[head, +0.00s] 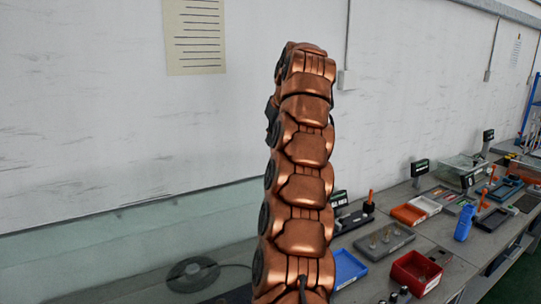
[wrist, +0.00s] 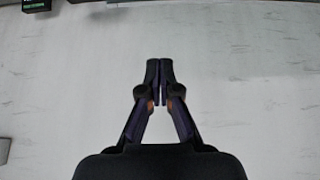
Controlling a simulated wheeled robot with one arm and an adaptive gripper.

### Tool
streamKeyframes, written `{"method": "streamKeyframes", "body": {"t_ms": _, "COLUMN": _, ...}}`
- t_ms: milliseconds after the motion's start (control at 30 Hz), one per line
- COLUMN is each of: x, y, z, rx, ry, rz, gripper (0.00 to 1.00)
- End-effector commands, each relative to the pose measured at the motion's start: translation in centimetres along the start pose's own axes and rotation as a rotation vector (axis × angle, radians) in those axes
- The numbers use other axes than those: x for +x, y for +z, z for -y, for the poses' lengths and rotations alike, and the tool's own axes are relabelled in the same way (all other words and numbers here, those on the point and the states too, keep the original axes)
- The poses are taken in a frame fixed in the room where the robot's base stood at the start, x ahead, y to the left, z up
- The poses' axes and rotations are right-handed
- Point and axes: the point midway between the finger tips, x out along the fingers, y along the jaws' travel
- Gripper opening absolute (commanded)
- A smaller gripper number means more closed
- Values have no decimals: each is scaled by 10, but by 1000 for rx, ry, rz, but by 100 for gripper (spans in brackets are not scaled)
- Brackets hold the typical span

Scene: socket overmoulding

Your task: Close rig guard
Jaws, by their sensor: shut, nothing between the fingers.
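My gripper (wrist: 159,68) is shut and empty in the wrist view, its two dark fingertips together in front of a pale wall. It does not show clearly in the head view, where my copper arm stands upright in the middle. A rig with what looks like a clear panel (head: 464,165) stands far back on the bench at the right. I cannot tell for sure whether this is the rig guard, or how far it is open. My gripper is well apart from it.
The wall above is mostly bare.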

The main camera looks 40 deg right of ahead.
Motion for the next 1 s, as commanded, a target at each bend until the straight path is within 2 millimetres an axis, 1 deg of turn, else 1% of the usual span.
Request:
{"method": "streamKeyframes", "body": {"t_ms": 233, "x": 24, "y": 1, "z": 2, "rx": -3, "ry": -2, "rz": 2, "gripper": 0}}
{"method": "streamKeyframes", "body": {"t_ms": 1000, "x": 79, "y": 0, "z": 1, "rx": -1, "ry": -3, "rz": 4, "gripper": 0}}
